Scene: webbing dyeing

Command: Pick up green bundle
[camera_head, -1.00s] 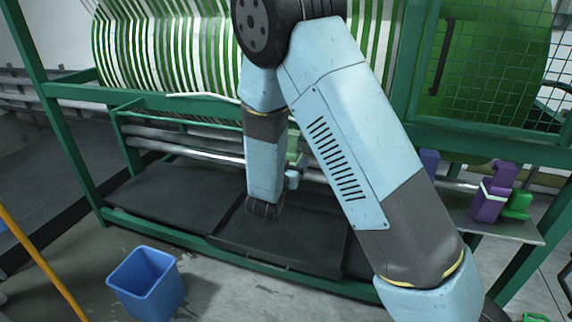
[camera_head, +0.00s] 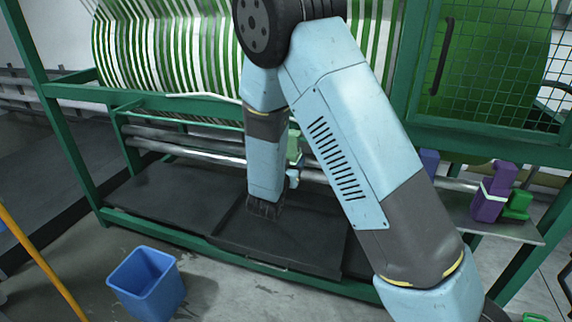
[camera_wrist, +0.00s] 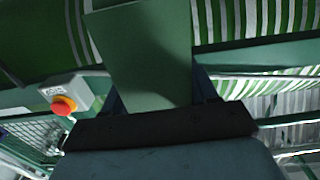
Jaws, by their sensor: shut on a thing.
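A flat-faced green bundle (camera_wrist: 145,55) fills the top middle of the wrist view, between the two dark fingers of my gripper (camera_wrist: 157,88). My gripper is shut on it. Part of a pale green thing (camera_head: 294,146) shows behind my forearm in the head view, and it appears to be this bundle. My arm hides most of my gripper in that view. Whether the bundle touches anything beyond it cannot be seen.
The green-and-white striped drum (camera_head: 160,50) and its green frame stand behind. Black trays (camera_head: 290,235) lie below. A purple bundle (camera_head: 490,200) and another green one (camera_head: 517,206) sit on the right shelf. A blue bucket (camera_head: 146,285) stands front left. A red button (camera_wrist: 63,105) is near the gripper.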

